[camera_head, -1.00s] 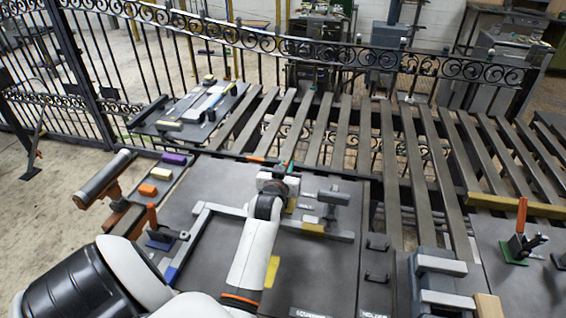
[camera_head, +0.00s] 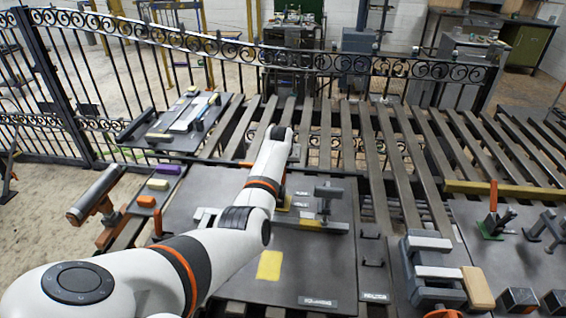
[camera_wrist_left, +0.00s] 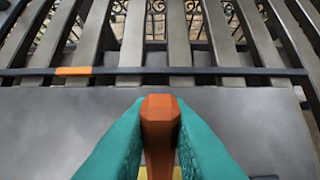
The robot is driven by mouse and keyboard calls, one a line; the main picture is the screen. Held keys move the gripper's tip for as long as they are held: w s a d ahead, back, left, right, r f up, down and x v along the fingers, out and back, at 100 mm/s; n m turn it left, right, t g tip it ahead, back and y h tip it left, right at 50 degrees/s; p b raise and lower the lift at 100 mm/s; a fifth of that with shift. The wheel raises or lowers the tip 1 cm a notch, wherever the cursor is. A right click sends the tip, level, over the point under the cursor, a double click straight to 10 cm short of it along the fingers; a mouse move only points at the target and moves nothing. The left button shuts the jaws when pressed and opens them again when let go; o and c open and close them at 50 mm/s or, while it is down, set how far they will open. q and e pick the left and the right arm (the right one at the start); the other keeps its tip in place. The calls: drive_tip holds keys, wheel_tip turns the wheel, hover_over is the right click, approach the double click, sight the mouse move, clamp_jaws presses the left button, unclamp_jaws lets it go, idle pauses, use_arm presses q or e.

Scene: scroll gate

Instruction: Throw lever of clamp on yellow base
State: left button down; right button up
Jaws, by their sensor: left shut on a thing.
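In the left wrist view my left gripper (camera_wrist_left: 160,128) is shut on an upright orange lever (camera_wrist_left: 160,106), with a teal finger pressed to each side. A sliver of yellow shows below the lever at the bottom edge. In the head view my left arm reaches over the dark plate, and its wrist hides the gripper and lever. My right gripper is not in view.
A grey bracket (camera_head: 328,192) stands close to the right of my left wrist. A green-based clamp with an orange lever (camera_head: 493,196) stands far right. A yellow patch (camera_head: 270,265) lies on the plate. Slats and the scroll gate (camera_head: 390,66) lie behind.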

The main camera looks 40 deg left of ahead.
use_arm(q)
drive_tip(key=shift+w+a+f+g, duration=0.15)
drive_tip(key=shift+f+g, duration=0.15)
drive_tip(key=shift+f, duration=0.25)
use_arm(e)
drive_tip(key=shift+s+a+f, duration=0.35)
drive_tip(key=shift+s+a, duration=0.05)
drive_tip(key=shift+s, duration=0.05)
use_arm(q)
drive_tip(key=shift+f, duration=0.1)
drive_tip(key=c, duration=1.6)
unclamp_jaws()
drive_tip(key=shift+o, duration=1.2)
drive_tip(key=shift+w+a, duration=0.1)
drive_tip(key=shift+w, duration=0.1)
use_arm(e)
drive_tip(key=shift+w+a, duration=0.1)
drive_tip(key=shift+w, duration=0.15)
